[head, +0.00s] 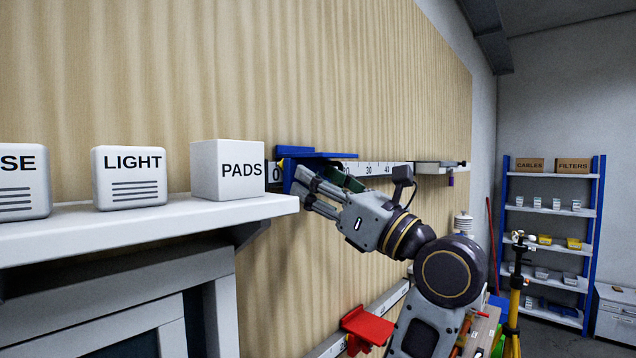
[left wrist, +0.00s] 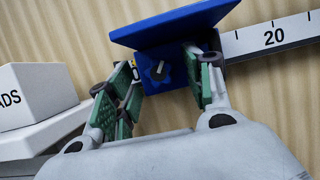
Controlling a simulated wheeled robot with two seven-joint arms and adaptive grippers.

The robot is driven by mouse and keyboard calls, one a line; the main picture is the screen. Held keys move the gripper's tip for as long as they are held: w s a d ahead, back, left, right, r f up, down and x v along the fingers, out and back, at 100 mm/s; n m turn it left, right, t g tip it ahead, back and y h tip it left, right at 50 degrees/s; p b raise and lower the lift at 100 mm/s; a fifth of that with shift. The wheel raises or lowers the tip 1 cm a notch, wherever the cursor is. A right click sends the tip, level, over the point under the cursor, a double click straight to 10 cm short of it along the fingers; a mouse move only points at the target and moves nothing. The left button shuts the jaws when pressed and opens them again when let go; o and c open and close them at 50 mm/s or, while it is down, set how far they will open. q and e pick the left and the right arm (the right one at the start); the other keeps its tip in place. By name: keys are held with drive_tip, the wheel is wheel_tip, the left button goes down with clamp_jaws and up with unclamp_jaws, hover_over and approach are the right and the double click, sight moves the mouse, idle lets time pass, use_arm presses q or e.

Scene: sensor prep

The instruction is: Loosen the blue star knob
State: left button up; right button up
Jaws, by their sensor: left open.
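The blue star knob (left wrist: 156,72) sits on the front of a blue bracket (left wrist: 185,25), with a grey stud end at its centre. In the head view the bracket (head: 305,154) is on the ruler rail and the gripper hides the knob. My left gripper (head: 305,188) reaches the bracket from the front right. In the left wrist view it is open, its green-padded fingers (left wrist: 163,80) to the left and right of the knob. I see a gap on both sides of the knob; whether the fingertips reach its depth is unclear.
A numbered ruler rail (head: 372,169) runs along the wood wall, with a grey shelf piece (head: 440,167) farther right. A white ledge (head: 150,226) bears the PADS box (head: 227,170) and the LIGHT box (head: 130,178), close left of the gripper. A red bracket (head: 368,326) is on a lower rail.

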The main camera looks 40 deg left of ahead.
use_arm(q)
drive_tip(key=c, duration=1.1)
drive_tip(key=shift+o, duration=0.2)
drive_tip(key=shift+w+n+g+b, duration=0.15)
drive_tip(key=shift+n+g+b, duration=0.85)
drive_tip(key=shift+n+b, duration=1.05)
drive_tip(key=o, duration=1.1)
drive_tip(key=shift+c, duration=0.2)
